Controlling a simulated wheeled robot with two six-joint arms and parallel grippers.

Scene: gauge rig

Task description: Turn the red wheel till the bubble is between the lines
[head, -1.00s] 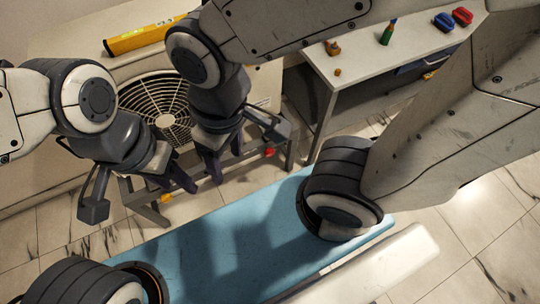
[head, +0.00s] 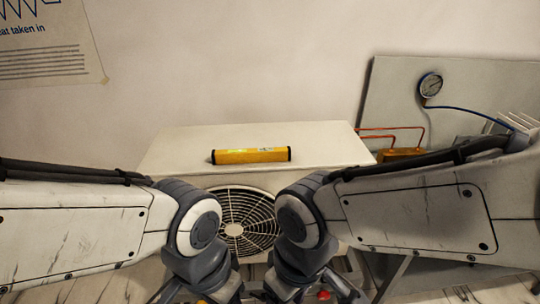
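The yellow spirit level (head: 250,156) lies along the top of the white fan unit (head: 330,148). A small pale vial patch shows near its middle, but the bubble and lines are too small to read. A small red knob (head: 324,295), likely the red wheel, shows low below the unit, close to my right gripper (head: 300,287). An orange knob (head: 202,301) is cut by the bottom edge near my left gripper (head: 215,289). Both grippers hang in front of the unit's lower part. Their fingertips are cut off or unclear at the bottom edge, and neither visibly holds anything.
The round fan grille (head: 243,224) is on the unit's front, between my forearms. At right, a grey board (head: 390,95) carries a pressure gauge (head: 430,85) with a blue hose. Copper pipes (head: 405,130) run beside the unit. A poster (head: 50,45) hangs on the wall at upper left.

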